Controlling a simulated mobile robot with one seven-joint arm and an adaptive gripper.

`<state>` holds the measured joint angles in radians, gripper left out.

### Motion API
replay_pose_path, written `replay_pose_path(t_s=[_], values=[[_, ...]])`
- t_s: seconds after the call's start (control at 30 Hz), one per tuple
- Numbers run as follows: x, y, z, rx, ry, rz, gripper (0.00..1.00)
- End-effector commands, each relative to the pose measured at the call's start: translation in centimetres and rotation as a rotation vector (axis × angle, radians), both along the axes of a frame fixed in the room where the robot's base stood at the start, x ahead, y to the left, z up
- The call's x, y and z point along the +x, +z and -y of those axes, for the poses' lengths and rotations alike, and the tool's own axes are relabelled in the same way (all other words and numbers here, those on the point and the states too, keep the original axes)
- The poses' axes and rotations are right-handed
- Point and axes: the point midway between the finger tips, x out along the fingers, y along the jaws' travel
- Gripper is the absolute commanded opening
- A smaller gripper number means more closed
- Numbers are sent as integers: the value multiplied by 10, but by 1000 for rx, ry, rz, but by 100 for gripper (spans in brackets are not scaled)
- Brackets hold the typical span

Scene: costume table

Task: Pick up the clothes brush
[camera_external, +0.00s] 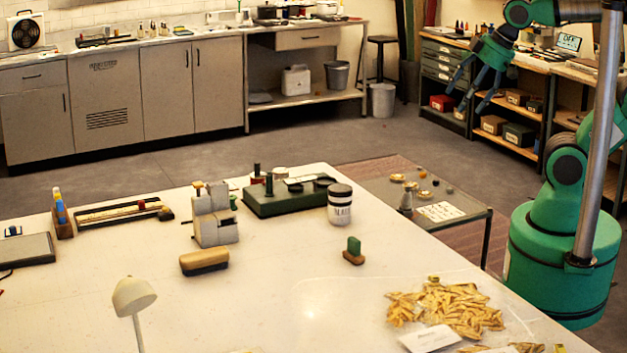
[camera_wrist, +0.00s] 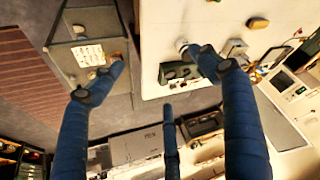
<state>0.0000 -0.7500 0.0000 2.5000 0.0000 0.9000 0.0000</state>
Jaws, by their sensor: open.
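The clothes brush appears to be the oblong tan block with a dark band (camera_external: 204,262), lying on the white table (camera_external: 270,300) in front of a small grey machine. In the wrist view it appears as a small tan-brown shape (camera_wrist: 258,23) at the upper right. My gripper (camera_external: 468,90) is raised at the upper right of the external view, far from the brush and beyond the table. Its blue fingers are spread and empty, and they also show in the wrist view (camera_wrist: 155,72). One finger covers part of the tabletop in that view.
Near the brush stand the grey machine (camera_external: 214,220), a dark green case (camera_external: 288,196), a lidded jar (camera_external: 340,206) and a green-topped block (camera_external: 353,252). A lamp (camera_external: 134,297) stands in front. Yellow pieces (camera_external: 450,308) lie at right. A low side table (camera_external: 440,188) stands beyond.

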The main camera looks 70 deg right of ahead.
Motion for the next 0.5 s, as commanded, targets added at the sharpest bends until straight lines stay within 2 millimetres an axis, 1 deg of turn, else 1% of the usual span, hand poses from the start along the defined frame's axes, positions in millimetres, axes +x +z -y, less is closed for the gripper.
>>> replay_pose_path(t_s=[0.33, 0.5], values=[[2, 2, -1, 0, 4, -1, 76], [15, 10, -5, 1, 24, -6, 76]])
